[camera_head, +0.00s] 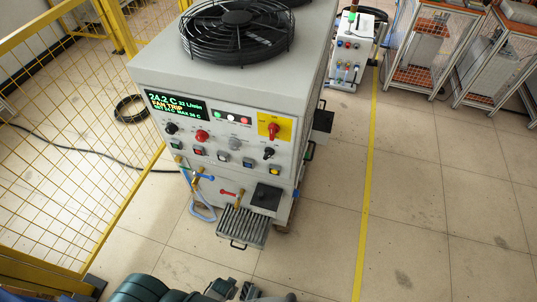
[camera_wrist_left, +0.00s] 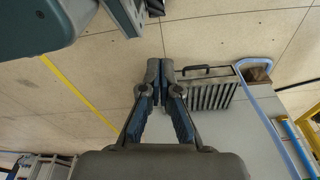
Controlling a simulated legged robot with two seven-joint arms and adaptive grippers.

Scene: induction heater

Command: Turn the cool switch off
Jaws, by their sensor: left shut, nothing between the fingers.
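The grey heater cabinet (camera_head: 222,90) stands in the centre of the head view, with a control panel on its front. The panel has a black knob (camera_head: 171,128) at left, a large red knob (camera_head: 202,135), a grey knob (camera_head: 235,144), a black knob (camera_head: 268,153) at right and a red rotary switch (camera_head: 273,130) on a yellow plate. I cannot read which is the cool switch. My left gripper (camera_wrist_left: 166,70) is shut and empty in the wrist view, low in front of the cabinet and apart from the panel. My right gripper cannot be made out.
A ribbed tray (camera_head: 242,227) with a handle sticks out at the cabinet's foot, beside blue hoses (camera_head: 200,208). A lit display (camera_head: 178,106) and several square buttons are on the panel. A yellow mesh fence (camera_head: 70,110) stands left.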

